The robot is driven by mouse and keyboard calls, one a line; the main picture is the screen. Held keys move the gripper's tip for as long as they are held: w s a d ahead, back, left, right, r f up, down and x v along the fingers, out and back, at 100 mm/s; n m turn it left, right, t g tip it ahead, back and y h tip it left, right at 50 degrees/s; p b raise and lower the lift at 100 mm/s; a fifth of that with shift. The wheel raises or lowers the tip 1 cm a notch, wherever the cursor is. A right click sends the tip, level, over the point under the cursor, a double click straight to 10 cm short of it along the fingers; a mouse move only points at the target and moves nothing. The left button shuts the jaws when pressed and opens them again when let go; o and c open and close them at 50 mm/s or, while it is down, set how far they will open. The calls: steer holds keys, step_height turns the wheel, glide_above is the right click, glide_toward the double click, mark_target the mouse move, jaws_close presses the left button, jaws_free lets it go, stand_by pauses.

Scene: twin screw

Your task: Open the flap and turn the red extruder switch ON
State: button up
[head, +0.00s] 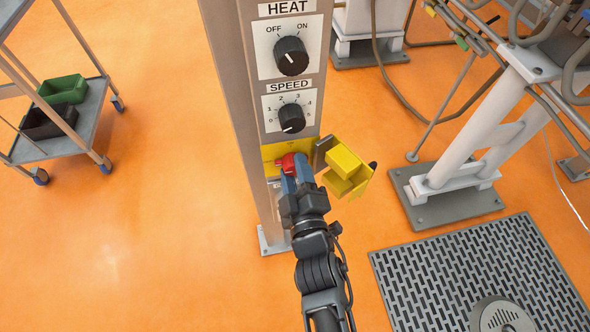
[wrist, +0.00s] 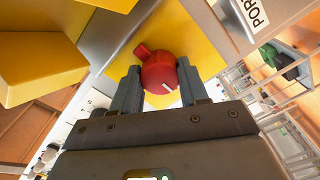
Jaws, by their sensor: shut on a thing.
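The red extruder switch (head: 291,162) sits on a yellow plate (head: 270,153) low on the grey column. The fingers (wrist: 158,90) also show in the wrist view. The yellow flap (head: 345,172) stands open, swung out to the right of the switch. In the wrist view the flap (wrist: 40,55) is at the upper left. The switch's labels cannot be read.
Black HEAT (head: 291,56) and SPEED (head: 292,118) knobs sit above on the column (head: 235,100). A cart (head: 85,120) with bins stands at left. White machine legs (head: 490,130) and a floor grate (head: 470,270) are at right. The orange floor at left is clear.

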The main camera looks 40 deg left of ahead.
steer(key=m+p, duration=0.1)
steer(key=m, duration=0.2)
steer(key=shift+r+m+p, duration=0.1)
steer(key=shift+m+p, duration=0.2)
steer(key=shift+p, duration=0.05)
steer(key=m+p, duration=0.2)
steer(key=m, duration=0.3)
steer(key=shift+m, duration=0.3)
steer(key=m+p, duration=0.1)
steer(key=m, duration=0.3)
steer(key=shift+m+p, duration=0.65)
steer(key=shift+m, duration=1.55)
steer(key=o, duration=1.1)
steer(key=shift+c, duration=0.2)
steer(key=shift+s, duration=0.1)
